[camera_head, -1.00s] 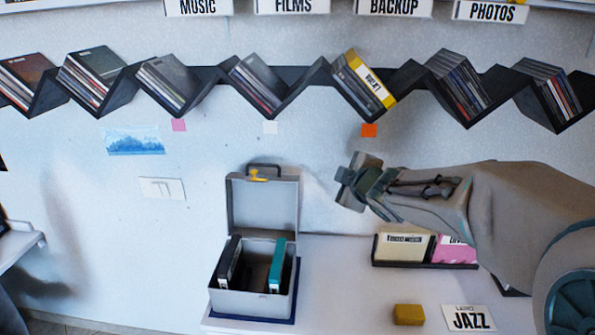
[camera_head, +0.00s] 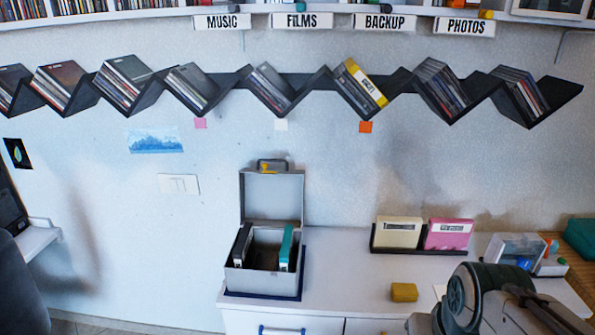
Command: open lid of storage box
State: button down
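The grey storage box (camera_head: 262,282) stands on the white desk, left of centre. Its lid (camera_head: 272,197) is open and stands upright at the back of the box, with a dark handle and a yellow latch (camera_head: 268,167) at its top edge. Inside are a black case (camera_head: 241,245) at the left and a teal case (camera_head: 286,248) at the right, with a gap between them. Part of my arm shows at the bottom right, well apart from the box. My gripper's fingers cannot be seen.
A yellow block (camera_head: 404,292) lies on the desk (camera_head: 340,265) right of the box. A dark rack behind holds a cream case (camera_head: 398,231) and a pink case (camera_head: 447,234). A clear container (camera_head: 515,249) stands at the right. The zigzag disc shelf (camera_head: 325,82) runs along the wall above.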

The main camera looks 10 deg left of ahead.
aim_at(267, 200)
jog(key=k, duration=0.9)
jog(key=u, duration=0.8)
jog(key=i, duration=1.75)
jog(key=z, duration=0.25)
